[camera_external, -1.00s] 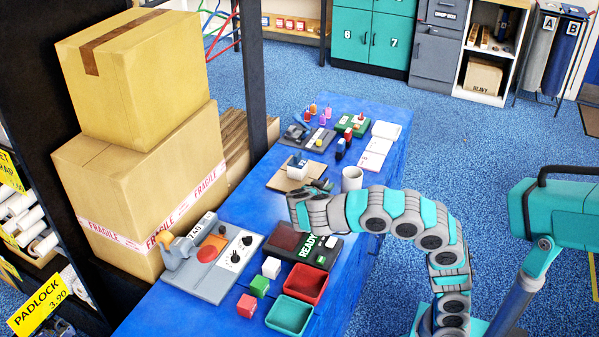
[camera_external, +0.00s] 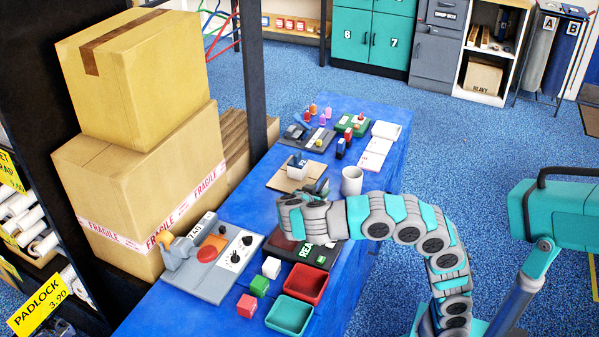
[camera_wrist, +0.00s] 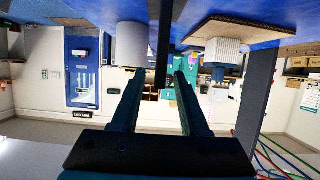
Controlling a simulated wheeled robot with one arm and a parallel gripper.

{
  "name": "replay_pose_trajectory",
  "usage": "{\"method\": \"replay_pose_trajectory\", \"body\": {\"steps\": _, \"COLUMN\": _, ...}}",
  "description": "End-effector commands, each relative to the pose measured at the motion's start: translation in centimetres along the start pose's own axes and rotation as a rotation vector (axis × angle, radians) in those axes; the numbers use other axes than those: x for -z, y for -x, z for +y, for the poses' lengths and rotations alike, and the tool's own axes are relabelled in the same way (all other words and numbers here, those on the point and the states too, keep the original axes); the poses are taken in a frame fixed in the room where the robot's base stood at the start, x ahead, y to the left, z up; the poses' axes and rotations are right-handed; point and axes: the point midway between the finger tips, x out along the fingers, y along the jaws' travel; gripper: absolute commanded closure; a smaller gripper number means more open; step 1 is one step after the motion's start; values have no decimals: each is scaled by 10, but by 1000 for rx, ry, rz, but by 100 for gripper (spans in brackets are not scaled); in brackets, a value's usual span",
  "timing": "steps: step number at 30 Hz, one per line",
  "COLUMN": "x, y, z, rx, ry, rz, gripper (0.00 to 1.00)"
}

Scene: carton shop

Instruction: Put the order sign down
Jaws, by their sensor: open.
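The order sign (camera_external: 303,250) is a dark panel on the blue table, with READY in white letters on its right part. My wrist hides part of its top and lettering. My gripper (camera_external: 318,188) is above and behind the sign, its fingers pointing toward the back of the table. In the wrist view my gripper (camera_wrist: 158,72) is open, with its two dark fingers apart. A thin dark upright bar (camera_wrist: 165,40) shows between or beyond the fingers; I cannot tell whether it is part of the sign.
A white mug (camera_external: 352,180) stands right of my gripper, and a cardboard pad with a pale block (camera_external: 299,168) lies behind. Red (camera_external: 306,283) and green (camera_external: 290,315) trays, small blocks and a grey control unit (camera_external: 211,260) are in front. Large cartons (camera_external: 140,180) stand left.

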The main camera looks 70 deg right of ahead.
Motion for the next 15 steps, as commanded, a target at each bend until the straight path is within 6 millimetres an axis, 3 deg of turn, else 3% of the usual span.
{"method": "replay_pose_trajectory", "body": {"steps": 7, "x": -1, "y": 39, "z": -1, "rx": 4, "ry": 0, "rz": -1, "gripper": 56}}
{"method": "replay_pose_trajectory", "body": {"steps": 15, "x": 0, "y": 54, "z": 1, "rx": 0, "ry": -1, "rz": 0, "gripper": 56}}
